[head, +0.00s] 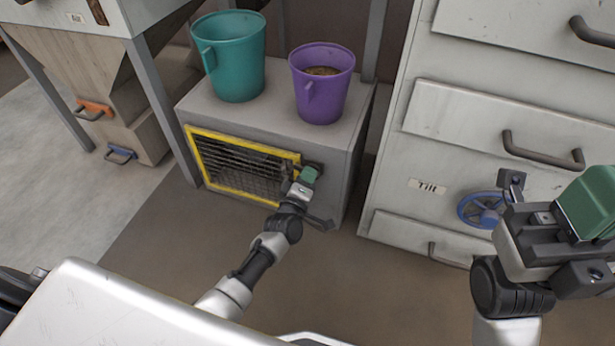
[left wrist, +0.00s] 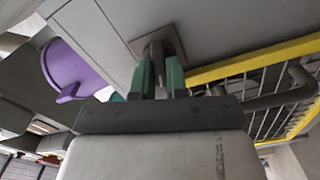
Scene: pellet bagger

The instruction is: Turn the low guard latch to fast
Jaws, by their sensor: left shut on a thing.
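The low guard is a yellow-framed mesh panel (head: 243,167) on the front of a grey box. Its latch (head: 317,168) sits at the guard's right edge, mostly hidden behind my left gripper (head: 307,175). In the left wrist view the latch (left wrist: 156,48) stands out from a square plate, between the green fingers of my left gripper (left wrist: 157,76), which is shut on it. The guard's yellow frame and bars (left wrist: 265,88) show to the right there. I cannot tell which way the latch is turned. My right gripper (head: 560,225) is at the right, away from the guard; its fingertips are unclear.
A teal bucket (head: 235,60) and a purple bucket (head: 322,100) with brown contents stand on the grey box (head: 275,113). A pale cabinet (head: 460,60) with handles, a "Tilt" label and a blue handwheel (head: 482,209) stands right. Brown floor (head: 400,290) is clear before it.

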